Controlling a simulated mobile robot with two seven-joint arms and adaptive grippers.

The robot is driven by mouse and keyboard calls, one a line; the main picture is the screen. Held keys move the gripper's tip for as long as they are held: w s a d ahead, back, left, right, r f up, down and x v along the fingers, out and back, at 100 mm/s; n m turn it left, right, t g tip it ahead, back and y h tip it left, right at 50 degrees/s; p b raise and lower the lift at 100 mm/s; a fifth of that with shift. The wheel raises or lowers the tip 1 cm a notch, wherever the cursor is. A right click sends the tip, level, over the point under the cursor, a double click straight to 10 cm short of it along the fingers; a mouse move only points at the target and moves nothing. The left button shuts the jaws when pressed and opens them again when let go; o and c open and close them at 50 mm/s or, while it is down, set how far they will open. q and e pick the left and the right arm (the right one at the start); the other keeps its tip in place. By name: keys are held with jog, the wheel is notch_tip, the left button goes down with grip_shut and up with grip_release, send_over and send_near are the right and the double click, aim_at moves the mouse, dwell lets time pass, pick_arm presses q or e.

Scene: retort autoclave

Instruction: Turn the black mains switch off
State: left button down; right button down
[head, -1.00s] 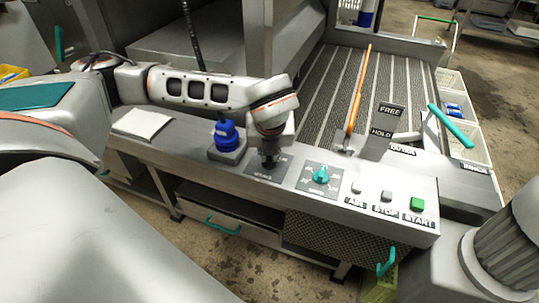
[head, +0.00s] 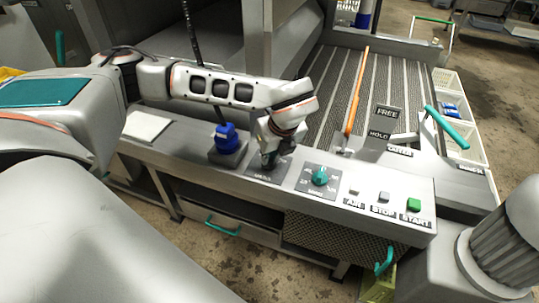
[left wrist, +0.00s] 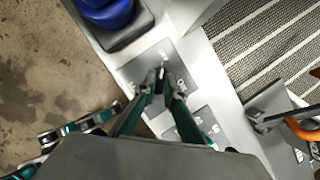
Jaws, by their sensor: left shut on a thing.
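The black mains switch (left wrist: 160,80) sits on a dark square plate (left wrist: 178,66) on the grey control panel, and only a small part of it shows between my fingertips in the left wrist view. My left gripper (left wrist: 162,88) points down at the plate with its two fingers shut on the switch. In the head view my left gripper (head: 269,161) stands over the same plate (head: 262,176), and its wrist hides most of the switch. The switch's exact setting cannot be read. My right gripper is not in view.
A blue knob (head: 227,136) on a grey block stands left of the switch. A teal dial (head: 320,176) sits to the right, then AIR, STOP and green START (head: 414,205) buttons. An orange rod (head: 356,95) and teal-handled lever (head: 447,126) are behind.

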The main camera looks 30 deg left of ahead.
pick_arm(q)
jog(key=c, duration=2.1)
grip_release()
jog(key=shift+c, duration=0.2)
jog(key=v, duration=1.2)
jog(key=shift+s, duration=0.1)
